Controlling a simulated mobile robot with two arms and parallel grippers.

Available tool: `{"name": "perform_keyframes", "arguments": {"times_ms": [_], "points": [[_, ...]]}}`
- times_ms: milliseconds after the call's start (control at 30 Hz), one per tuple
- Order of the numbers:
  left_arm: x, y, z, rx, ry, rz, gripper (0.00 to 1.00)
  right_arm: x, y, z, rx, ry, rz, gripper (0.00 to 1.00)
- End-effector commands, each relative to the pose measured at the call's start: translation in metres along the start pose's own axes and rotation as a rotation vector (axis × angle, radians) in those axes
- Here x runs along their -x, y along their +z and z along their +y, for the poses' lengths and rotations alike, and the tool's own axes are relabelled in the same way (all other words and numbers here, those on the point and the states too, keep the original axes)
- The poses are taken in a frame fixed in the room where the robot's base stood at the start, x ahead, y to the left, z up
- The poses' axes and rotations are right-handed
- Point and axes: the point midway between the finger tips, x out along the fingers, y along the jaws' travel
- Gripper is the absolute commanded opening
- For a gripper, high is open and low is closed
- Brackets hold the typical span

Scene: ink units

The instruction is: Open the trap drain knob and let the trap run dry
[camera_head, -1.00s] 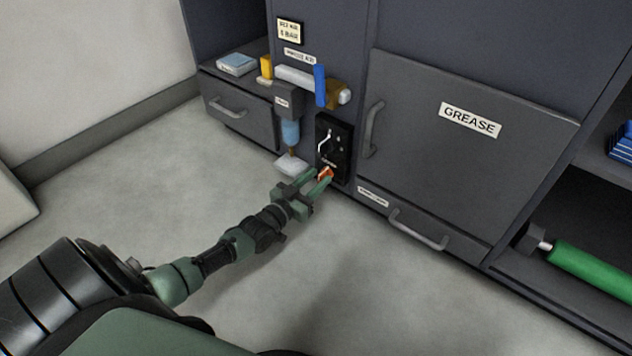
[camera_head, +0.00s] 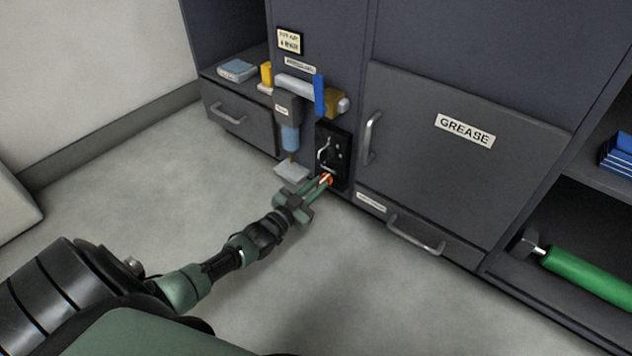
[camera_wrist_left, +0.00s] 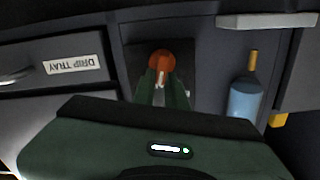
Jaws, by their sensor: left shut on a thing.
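The orange trap drain knob (camera_head: 327,179) is low on a black panel (camera_head: 333,150) at the cabinet front. In the left wrist view, the knob (camera_wrist_left: 160,62) shows between my fingers, with a pale mark on its face. My left gripper (camera_head: 322,183) is shut on it; the wrist view shows the gripper (camera_wrist_left: 161,84) with one finger on each side. The trap's blue bowl (camera_head: 290,138) hangs left of the panel, and the bowl (camera_wrist_left: 245,99) shows with a brass tip in the upside-down wrist view. No running liquid can be made out. My right gripper is out of view.
A pale tray (camera_head: 292,172) sits under the bowl. A blue lever (camera_head: 319,94) is on the pipe above. The GREASE door (camera_head: 455,150) and a lower drawer handle (camera_head: 417,234) are to the right. The floor in front is clear.

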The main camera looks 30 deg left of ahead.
Motion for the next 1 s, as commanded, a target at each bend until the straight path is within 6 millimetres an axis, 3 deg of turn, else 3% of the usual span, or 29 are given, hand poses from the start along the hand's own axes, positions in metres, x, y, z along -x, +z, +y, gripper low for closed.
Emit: {"name": "perform_keyframes", "arguments": {"times_ms": [100,467,1000], "points": [[0.000,-0.003,0.002,-0.108,0.000,-0.002,0.00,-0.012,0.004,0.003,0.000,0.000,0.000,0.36],[0.000,0.001,0.007,-0.453,0.000,-0.002,0.00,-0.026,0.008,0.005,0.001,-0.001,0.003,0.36],[0.000,0.007,0.013,-0.960,0.001,0.000,0.00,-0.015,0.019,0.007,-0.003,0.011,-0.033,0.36]]}}
